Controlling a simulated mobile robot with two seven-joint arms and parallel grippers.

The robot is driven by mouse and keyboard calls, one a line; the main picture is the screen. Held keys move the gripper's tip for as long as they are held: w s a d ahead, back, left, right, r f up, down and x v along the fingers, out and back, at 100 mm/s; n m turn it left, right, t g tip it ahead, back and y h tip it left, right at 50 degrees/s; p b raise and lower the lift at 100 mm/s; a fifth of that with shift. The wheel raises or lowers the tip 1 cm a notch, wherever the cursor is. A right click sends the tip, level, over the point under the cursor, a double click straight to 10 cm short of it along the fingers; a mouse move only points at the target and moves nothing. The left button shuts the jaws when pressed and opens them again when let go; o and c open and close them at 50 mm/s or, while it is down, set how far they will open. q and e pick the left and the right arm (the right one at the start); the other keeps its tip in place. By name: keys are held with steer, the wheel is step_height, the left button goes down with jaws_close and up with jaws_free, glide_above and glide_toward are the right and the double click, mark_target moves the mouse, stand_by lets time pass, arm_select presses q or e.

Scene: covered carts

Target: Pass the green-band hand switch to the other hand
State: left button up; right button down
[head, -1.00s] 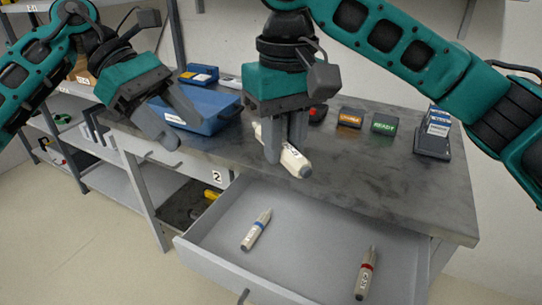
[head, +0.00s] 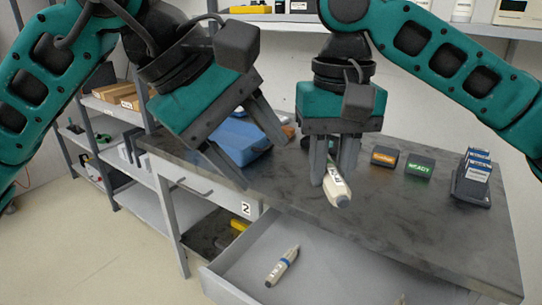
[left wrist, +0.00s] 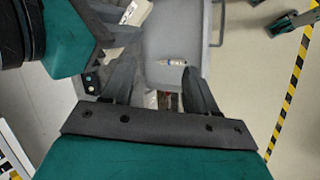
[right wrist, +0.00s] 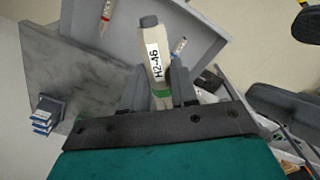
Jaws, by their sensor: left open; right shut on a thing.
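The green-band hand switch (right wrist: 155,62) is a pale stick with a dark cap, an "H2-46" label and a green band, which shows between the fingers in the right wrist view. My right gripper (head: 334,178) is shut on it, and the switch (head: 338,192) is held tilted above the bench in the head view. My left gripper (head: 264,162) is open and empty, to the left of the right gripper and apart from the switch. The left gripper's spread fingers (left wrist: 162,85) also show in the left wrist view.
An open grey drawer (head: 235,283) holds a blue-band switch (head: 283,266). On the bench stand a blue box (head: 238,140), an orange-lettered block (head: 384,157), a "READY" block (head: 419,168) and a card holder (head: 470,188). A shelf rack stands at the left.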

mark_target(336, 197)
arm_select(q)
steer(key=s+d+r+m+t+h, duration=0.2)
steer(key=s+r+m+t, duration=0.15)
steer(key=s, duration=0.45)
steer(key=x, duration=1.2)
steer(key=shift+w+a+f, duration=0.1)
steer(key=shift+w+f, duration=0.35)
steer(key=shift+t+y, duration=0.25)
steer(key=shift+y, duration=0.05)
jaws_close()
arm_select(e)
steer(key=c, duration=0.8)
jaws_free()
step_height(336, 197, up, 12)
steer(key=shift+r, duration=0.1)
